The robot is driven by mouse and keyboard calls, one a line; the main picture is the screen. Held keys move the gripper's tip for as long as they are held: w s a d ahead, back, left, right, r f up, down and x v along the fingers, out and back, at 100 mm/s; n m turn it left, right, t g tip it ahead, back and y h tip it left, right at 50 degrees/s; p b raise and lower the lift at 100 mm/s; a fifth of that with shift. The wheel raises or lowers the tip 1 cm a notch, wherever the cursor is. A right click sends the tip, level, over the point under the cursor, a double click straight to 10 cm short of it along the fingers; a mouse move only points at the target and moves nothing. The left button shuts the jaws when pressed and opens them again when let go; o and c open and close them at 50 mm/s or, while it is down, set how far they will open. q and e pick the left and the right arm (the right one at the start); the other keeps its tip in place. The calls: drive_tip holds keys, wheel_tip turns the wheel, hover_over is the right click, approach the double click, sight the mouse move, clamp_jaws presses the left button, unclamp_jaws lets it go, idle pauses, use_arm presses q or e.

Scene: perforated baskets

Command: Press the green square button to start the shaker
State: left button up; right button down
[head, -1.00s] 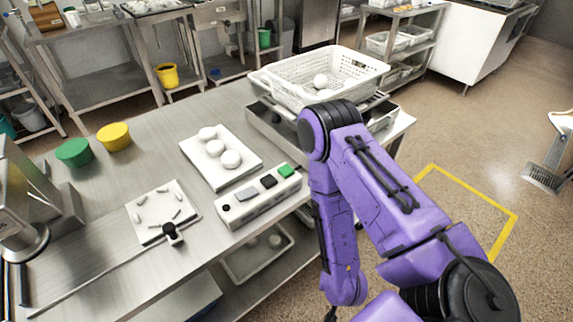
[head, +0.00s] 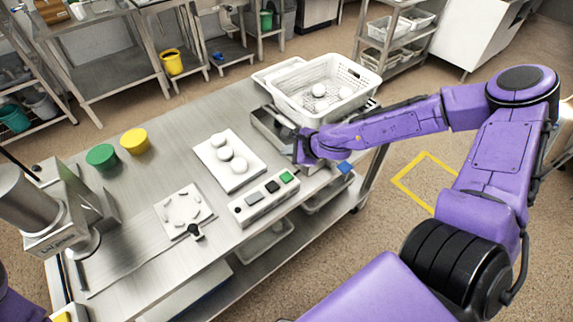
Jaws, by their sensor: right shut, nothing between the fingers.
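The green square button (head: 287,177) sits at the far right end of the white control box (head: 243,212) on the steel table. A black button (head: 272,187) and a grey button (head: 254,198) are beside it. The shaker (head: 266,124) is a metal frame behind the box, with a white perforated basket (head: 348,78) on top holding white balls. My right gripper (head: 300,158) is shut and empty, close to the shaker's front side, above and slightly right of the green button and apart from it. Its fingertips are small and partly hidden. My left gripper is out of view.
A white tray (head: 253,168) with white balls lies left of the box. A white plate (head: 170,225) with small pieces and a black knob (head: 195,232) is further left. Green (head: 101,156) and yellow (head: 135,140) tubs stand behind. A metal machine (head: 65,215) stands at left.

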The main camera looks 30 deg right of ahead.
drive_tip(key=shift+f, duration=0.15)
drive_tip(key=b, duration=0.8)
hover_over(289, 178)
wheel_tip(289, 178, down, 8)
drive_tip(key=shift+f, duration=0.35)
drive_tip(key=shift+a, duration=0.1)
idle(1.1)
drive_tip(key=shift+f+b, duration=0.4)
drive_tip(key=shift+b, duration=0.15)
